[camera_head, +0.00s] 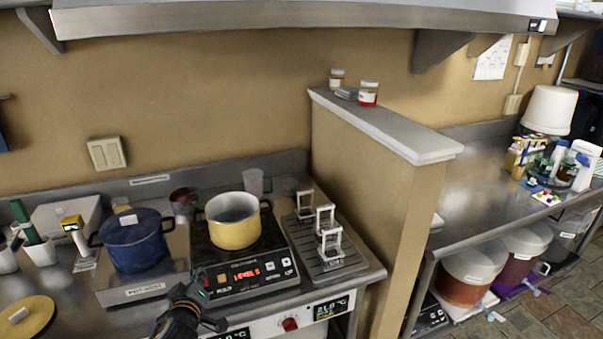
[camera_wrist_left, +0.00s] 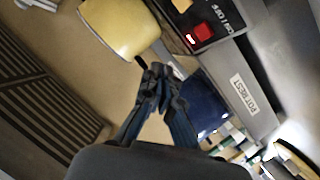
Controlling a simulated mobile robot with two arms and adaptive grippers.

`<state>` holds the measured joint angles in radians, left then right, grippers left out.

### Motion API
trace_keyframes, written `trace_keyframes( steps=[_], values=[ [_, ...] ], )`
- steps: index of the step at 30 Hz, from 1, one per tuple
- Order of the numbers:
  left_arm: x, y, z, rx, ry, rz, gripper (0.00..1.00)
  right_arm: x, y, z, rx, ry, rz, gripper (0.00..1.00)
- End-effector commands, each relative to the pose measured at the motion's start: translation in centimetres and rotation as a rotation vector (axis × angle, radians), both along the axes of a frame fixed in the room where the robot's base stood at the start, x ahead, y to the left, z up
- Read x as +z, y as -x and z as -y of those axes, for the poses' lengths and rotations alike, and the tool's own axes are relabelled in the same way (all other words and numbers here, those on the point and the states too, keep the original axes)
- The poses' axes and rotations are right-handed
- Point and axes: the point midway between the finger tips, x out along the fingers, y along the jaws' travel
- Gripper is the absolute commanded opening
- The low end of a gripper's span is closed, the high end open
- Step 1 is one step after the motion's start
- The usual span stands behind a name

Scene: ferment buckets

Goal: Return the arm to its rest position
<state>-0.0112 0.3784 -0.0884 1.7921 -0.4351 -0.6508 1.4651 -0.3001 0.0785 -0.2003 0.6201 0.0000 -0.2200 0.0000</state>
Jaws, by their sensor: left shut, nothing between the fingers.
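My left gripper (camera_head: 196,287) is low in the head view, in front of the cooktop's left front corner, with its arm coming from the bottom edge. In the left wrist view its fingers (camera_wrist_left: 155,75) are together with nothing between them. A yellow pot (camera_head: 233,221) stands on the black induction cooktop (camera_head: 270,285), whose display reads LEVEL 5. The yellow pot also shows in the left wrist view (camera_wrist_left: 115,28). A blue lidded pot (camera_head: 137,243) stands on the pot rest plate to the left. The gripper appears apart from both pots. My right gripper is not in view.
A drip tray (camera_head: 337,272) with several small metal stands lies right of the cooktop. A yellow lid (camera_head: 22,318) lies at the front left. A partition wall (camera_head: 355,190) separates the right counter, with buckets (camera_head: 476,272) below it. The front panel carries a red knob (camera_head: 289,324).

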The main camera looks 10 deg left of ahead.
Motion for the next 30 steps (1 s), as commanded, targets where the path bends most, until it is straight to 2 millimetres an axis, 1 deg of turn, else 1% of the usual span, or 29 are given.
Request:
trace_keyframes(
  steps=[2, 5, 8, 9, 12, 13, 15, 18, 23, 30],
  values=[
    [-0.8, 1.0, 0.6, -0.005, -0.013, -0.038, 0.0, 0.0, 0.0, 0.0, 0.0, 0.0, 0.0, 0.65],
    [-2.7, 3.8, 2.2, -0.027, -0.066, -0.155, 0.0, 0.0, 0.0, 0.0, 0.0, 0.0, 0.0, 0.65],
    [-5.1, 8.6, 4.7, -0.094, -0.145, -0.343, 0.0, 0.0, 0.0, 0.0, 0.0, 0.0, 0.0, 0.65],
    [-6.1, 10.9, 5.9, -0.135, -0.177, -0.426, 0.0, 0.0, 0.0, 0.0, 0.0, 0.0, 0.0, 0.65],
    [-7.5, 15.8, 8.4, -0.258, -0.249, -0.603, 0.0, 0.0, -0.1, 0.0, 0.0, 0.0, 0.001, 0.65],
    [-7.8, 17.0, 9.0, -0.293, -0.264, -0.642, 0.0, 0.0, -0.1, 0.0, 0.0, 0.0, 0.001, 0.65],
    [-8.2, 19.6, 10.2, -0.372, -0.298, -0.724, 0.0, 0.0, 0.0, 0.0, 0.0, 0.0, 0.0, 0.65],
    [-8.5, 22.7, 11.7, -0.479, -0.333, -0.813, 0.0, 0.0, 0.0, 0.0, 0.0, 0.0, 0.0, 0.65],
    [-8.4, 27.0, 13.8, -0.64, -0.378, -0.916, 0.0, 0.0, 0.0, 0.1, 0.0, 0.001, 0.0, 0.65],
    [-7.5, 32.6, 16.3, -0.879, -0.427, -1.018, 0.0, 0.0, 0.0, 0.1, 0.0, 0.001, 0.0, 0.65]
  ],
)
